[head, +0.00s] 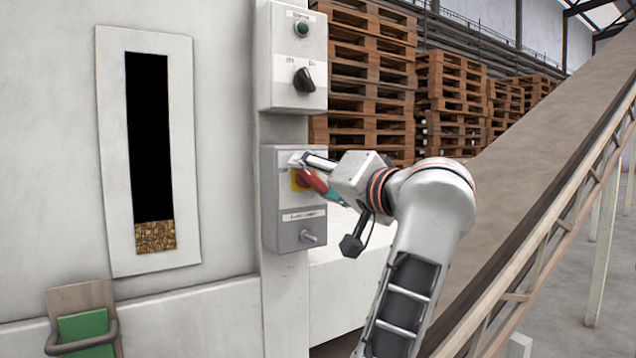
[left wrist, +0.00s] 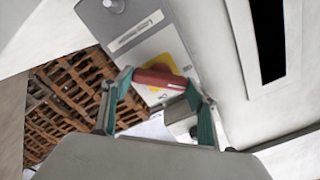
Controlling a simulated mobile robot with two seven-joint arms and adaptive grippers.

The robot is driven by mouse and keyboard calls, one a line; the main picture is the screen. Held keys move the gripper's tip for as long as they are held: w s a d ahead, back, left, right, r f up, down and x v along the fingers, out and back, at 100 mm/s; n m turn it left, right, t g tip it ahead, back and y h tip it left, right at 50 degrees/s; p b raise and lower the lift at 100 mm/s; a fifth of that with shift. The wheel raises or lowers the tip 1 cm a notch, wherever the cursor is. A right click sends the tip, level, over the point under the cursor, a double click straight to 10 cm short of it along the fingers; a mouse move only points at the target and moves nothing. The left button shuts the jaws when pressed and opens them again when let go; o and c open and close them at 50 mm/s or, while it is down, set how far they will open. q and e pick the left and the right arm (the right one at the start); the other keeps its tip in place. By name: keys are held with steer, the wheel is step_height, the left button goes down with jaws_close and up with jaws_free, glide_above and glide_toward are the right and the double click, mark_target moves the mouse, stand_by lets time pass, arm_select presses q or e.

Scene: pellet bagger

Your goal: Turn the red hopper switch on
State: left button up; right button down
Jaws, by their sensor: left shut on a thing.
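The red hopper switch (head: 314,182) sits on a yellow plate on the grey lower control box (head: 285,212). Its red handle lies slanted in the head view, and the gripper partly covers it. In the left wrist view the red handle (left wrist: 160,78) spans between the two teal-padded fingers, with yellow behind it. My left gripper (head: 309,174) is shut on the handle; it also shows in the left wrist view (left wrist: 160,95). The small lettering beside the switch is too blurred to read surely. My right gripper is not in view.
An upper control box (head: 291,90) with a green button and black knob is above. A small grey toggle (head: 309,237) is below the switch. A window (head: 153,185) shows pellets low inside. A conveyor (head: 540,150) rises at right; pallets (head: 362,75) stand behind.

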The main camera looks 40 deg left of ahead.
arm_select(q)
steer(key=m, duration=0.3)
steer(key=shift+m, duration=0.4)
steer(key=m+p, duration=0.1)
steer(key=m, duration=0.2)
steer(key=shift+m, duration=1.1)
steer(key=shift+m+p, duration=0.3)
steer(key=shift+m, duration=0.1)
steer(key=o, duration=1.1)
